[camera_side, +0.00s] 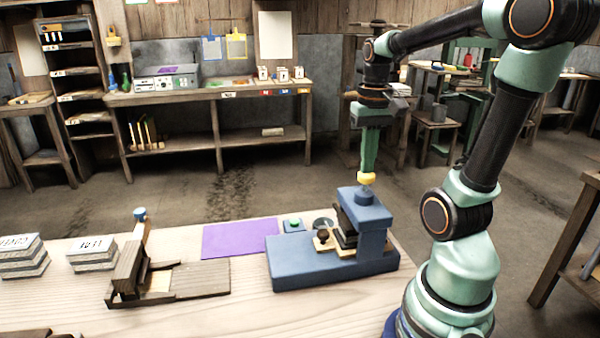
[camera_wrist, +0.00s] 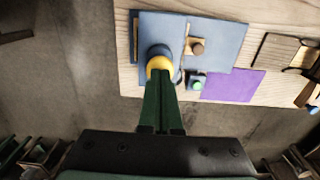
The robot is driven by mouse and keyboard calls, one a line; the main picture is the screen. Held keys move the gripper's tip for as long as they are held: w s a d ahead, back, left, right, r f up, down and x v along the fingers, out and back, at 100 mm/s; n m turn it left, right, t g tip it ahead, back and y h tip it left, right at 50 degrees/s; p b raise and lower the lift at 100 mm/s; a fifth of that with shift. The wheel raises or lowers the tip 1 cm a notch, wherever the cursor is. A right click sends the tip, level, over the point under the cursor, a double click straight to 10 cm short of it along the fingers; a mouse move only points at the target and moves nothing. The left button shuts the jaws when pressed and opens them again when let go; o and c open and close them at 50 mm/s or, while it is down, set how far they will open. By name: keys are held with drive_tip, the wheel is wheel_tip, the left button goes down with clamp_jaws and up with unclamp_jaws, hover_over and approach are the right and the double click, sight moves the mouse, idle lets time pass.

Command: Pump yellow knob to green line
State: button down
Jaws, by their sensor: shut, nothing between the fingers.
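The yellow knob (camera_side: 366,178) sits on top of the blue press (camera_side: 330,268), at the upper end of its column. My gripper (camera_side: 368,168) is directly above the knob, pointing down with its green fingers together and their tips at the knob. In the wrist view the yellow knob (camera_wrist: 159,66) shows just beyond the fingertips (camera_wrist: 161,84); whether they touch it I cannot tell. A green button (camera_side: 294,224) on a small blue block stands behind the press. I cannot make out a green line in either view.
A purple sheet (camera_side: 240,239) lies left of the press. A dark wooden device (camera_side: 170,278) with a blue-topped lever stands further left, and stacked grey blocks (camera_side: 92,254) are at the far left. The table front is mostly clear.

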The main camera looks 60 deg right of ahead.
drive_tip(key=shift+f, duration=0.9)
drive_tip(key=shift+r, duration=1.4)
drive_tip(key=shift+f, duration=0.15)
